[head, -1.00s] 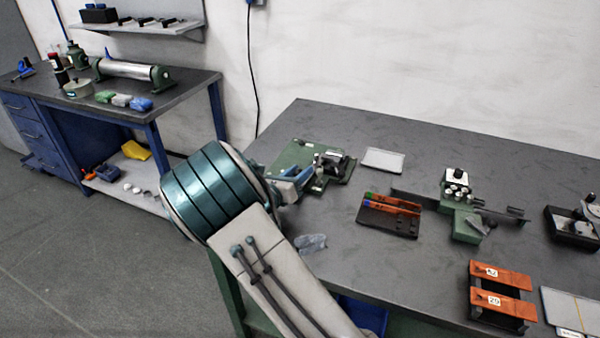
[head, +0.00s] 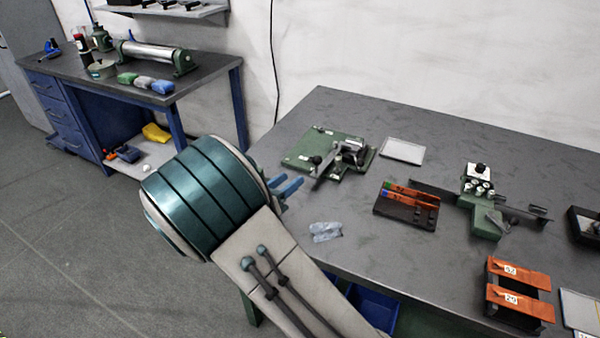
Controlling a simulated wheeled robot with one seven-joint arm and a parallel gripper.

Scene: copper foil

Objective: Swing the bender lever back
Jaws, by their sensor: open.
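The bender (head: 298,158) is a green plate with a grey metal head, near the table's far left corner in the head view. Its lever (head: 327,166) appears as a grey bar running from the head toward the plate's front edge, with a dark knob nearby. My gripper (head: 287,187) shows as blue fingers just beyond my teal wrist. It is open and empty, in front of and left of the bender, with a gap between it and the lever. My wrist hides part of the gripper.
A crumpled clear bag (head: 325,231) lies near the front edge. A black tray with orange strips (head: 408,208), a pale flat pad (head: 402,151) and a green roller device (head: 487,219) stand to the right. Orange-topped blocks (head: 520,290) are at front right.

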